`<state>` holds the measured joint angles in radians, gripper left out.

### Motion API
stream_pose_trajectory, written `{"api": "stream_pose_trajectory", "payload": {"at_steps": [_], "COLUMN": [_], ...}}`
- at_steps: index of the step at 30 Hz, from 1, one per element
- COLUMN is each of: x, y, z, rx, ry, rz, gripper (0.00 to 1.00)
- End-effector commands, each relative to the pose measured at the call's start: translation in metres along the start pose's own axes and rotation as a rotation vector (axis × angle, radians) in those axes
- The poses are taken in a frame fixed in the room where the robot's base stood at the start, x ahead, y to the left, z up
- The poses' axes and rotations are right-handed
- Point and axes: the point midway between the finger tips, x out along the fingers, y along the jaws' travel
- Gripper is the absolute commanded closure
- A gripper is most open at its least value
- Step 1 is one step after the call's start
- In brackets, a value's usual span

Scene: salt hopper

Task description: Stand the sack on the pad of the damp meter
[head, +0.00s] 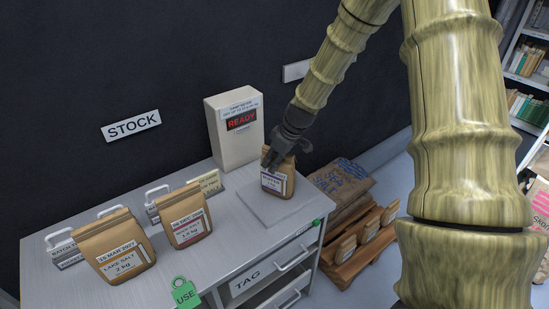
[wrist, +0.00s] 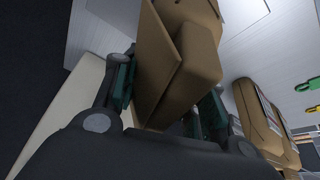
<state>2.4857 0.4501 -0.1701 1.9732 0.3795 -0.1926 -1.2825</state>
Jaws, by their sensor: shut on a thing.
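The damp meter (head: 236,130) is a pale upright box at the back of the bench, with a red READY display. Its pad (head: 262,207) is a flat grey square plate in front of it. My gripper (head: 274,160) is shut on a small brown paper sack (head: 278,181) with a white label. The sack is upright over the pad; I cannot tell whether its base touches it. In the wrist view the sack (wrist: 185,60) sits between the two dark green finger pads, and its far end is cut off by the frame.
Two brown sacks, one of lake salt (head: 120,250) and one beside it (head: 187,222), stand left on the bench by card holders. A green USE tag (head: 185,293) is at the front edge.

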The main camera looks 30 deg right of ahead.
Motion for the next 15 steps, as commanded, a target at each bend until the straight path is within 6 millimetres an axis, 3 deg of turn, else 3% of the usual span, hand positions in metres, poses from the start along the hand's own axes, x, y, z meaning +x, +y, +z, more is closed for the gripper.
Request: {"api": "stream_pose_trajectory", "payload": {"at_steps": [6,7,10,15], "x": [0.0019,0.0020,0.0019,0.0019], "y": [0.0003,0.0000,0.0000,0.0000], "z": [0.0000,0.0009,0.0010,0.0010], "rx": [-0.001,0.000,0.000,0.000], "ry": [0.002,0.000,0.000,0.000], "rz": [0.001,0.000,0.000,0.000], "gripper": [1.00,0.53,0.37,0.37]}}
